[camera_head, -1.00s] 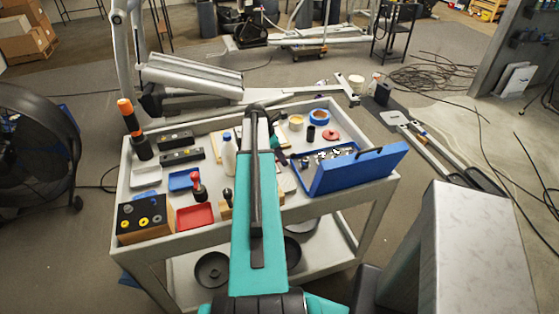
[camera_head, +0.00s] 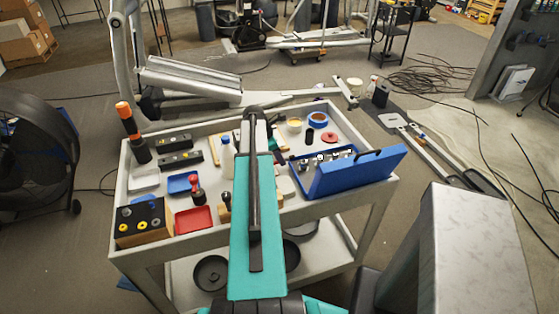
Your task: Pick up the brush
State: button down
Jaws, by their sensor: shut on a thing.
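My teal arm reaches over the grey cart (camera_head: 345,222), and its dark far end hides most of my gripper (camera_head: 276,137). A small dark part of the gripper shows just right of the arm, above the cart top. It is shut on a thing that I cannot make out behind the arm. I cannot clearly pick out the brush. A thin tan strip (camera_head: 214,150) lies on the cart left of the white bottle (camera_head: 228,158); I cannot tell what it is.
An open blue case (camera_head: 355,172) with metal parts stands right of the arm. Red (camera_head: 194,220) and blue (camera_head: 182,183) trays, a block with knobs (camera_head: 142,221) and an orange-black tool (camera_head: 131,130) stand left. A pale block (camera_head: 478,250) rises at lower right.

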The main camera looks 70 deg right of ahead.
notch_tip(320, 180, up, 10)
jog(key=b, duration=0.2)
jog(key=shift+f, duration=0.15)
dwell(0.4)
dwell(0.7)
